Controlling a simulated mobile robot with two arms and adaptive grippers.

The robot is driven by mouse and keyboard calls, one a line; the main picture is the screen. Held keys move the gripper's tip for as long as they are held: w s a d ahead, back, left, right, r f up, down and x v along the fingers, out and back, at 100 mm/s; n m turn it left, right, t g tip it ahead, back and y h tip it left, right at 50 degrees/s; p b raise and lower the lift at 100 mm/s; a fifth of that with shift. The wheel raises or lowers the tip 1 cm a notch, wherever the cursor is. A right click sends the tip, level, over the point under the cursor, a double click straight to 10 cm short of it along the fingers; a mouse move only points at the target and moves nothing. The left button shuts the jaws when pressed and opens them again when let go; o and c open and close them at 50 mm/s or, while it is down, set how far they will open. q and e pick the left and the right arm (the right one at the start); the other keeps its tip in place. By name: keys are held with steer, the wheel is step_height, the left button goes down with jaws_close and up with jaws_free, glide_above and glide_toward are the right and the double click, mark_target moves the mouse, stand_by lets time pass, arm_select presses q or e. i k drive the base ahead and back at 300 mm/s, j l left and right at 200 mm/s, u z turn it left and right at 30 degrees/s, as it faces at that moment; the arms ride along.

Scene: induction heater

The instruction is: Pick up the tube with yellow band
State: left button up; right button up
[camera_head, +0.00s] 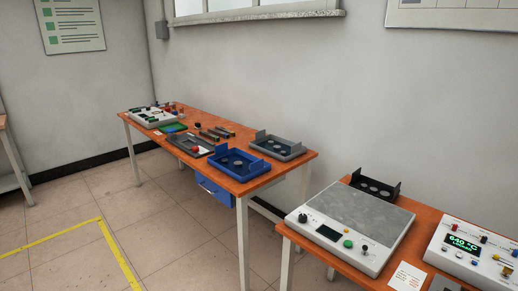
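Neither of my grippers is in view. Several small dark bar-shaped pieces (215,133) lie near the middle of the long orange table (262,182). They may be tubes, but they are too small to tell, and I cannot make out which one has a yellow band.
A blue tray (240,176) and a grey tray (293,153) stand on the long table's near end. A white panel device (153,117) is at its far end. The nearer table holds a hotplate-like unit (358,215), a black tray (393,187) and a display unit (490,240). Floor at left is clear.

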mark_target(232, 134)
steer(key=i+u, duration=0.15)
steer(key=i, duration=0.3)
steer(key=i+l+u, duration=0.1)
steer(key=i, duration=0.35)
steer(key=i+l+u, duration=0.15)
steer(key=i, duration=0.3)
steer(key=i+l+u, duration=0.15)
steer(key=i, duration=0.3)
